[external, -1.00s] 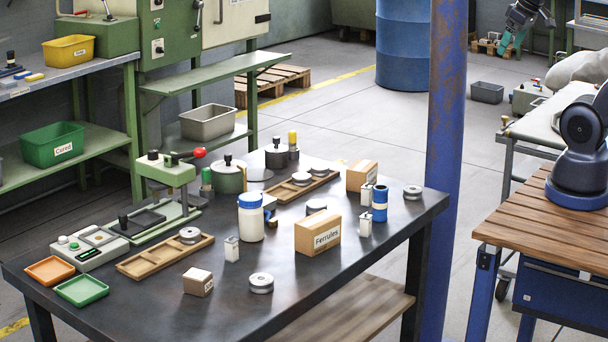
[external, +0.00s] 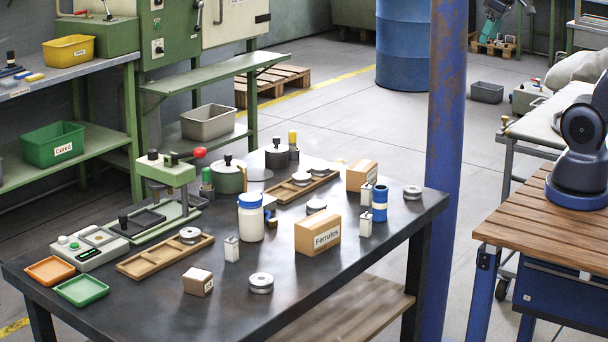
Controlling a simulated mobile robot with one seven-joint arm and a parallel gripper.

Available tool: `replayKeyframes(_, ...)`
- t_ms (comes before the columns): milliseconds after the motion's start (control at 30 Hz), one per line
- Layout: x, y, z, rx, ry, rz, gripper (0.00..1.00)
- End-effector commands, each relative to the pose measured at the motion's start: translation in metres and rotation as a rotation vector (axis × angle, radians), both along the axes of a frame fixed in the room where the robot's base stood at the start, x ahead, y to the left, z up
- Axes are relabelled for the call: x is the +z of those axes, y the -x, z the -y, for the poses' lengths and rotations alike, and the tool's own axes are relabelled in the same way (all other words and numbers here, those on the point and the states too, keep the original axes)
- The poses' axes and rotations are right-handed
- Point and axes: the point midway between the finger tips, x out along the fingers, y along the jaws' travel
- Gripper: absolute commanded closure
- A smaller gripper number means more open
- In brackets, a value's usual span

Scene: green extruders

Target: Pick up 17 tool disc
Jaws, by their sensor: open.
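Several grey metal discs lie on the dark table; no number can be read on any of them, so I cannot tell which is the 17 tool disc. One disc (external: 261,283) lies near the front edge, and another disc (external: 413,192) lies at the right end. One disc (external: 189,235) sits on the front wooden tray (external: 135,267). One disc (external: 316,206) is partly hidden behind the Ferrules box. Two more are on the rear wooden tray (external: 284,196).
The Ferrules box (external: 318,235), a white jar (external: 251,218), a blue can (external: 379,204) and a small carton (external: 198,281) stand among the discs. A green press (external: 167,172) is at the left. A blue post (external: 446,150) rises beside the table's right end.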

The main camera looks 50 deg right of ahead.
Motion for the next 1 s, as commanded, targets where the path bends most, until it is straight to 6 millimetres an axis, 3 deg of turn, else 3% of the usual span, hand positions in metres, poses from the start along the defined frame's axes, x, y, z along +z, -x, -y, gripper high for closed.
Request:
replayKeyframes(233,0.013,-0.063,-0.04,0.119,0.018,-0.04,0.24)
replayKeyframes(500,0.014,-0.127,-0.097,0.243,0.039,-0.079,0.24)
replayKeyframes(767,0.001,-0.183,-0.164,0.363,0.06,-0.114,0.24)
replayKeyframes(1000,-0.024,-0.225,-0.236,0.475,0.081,-0.147,0.24)
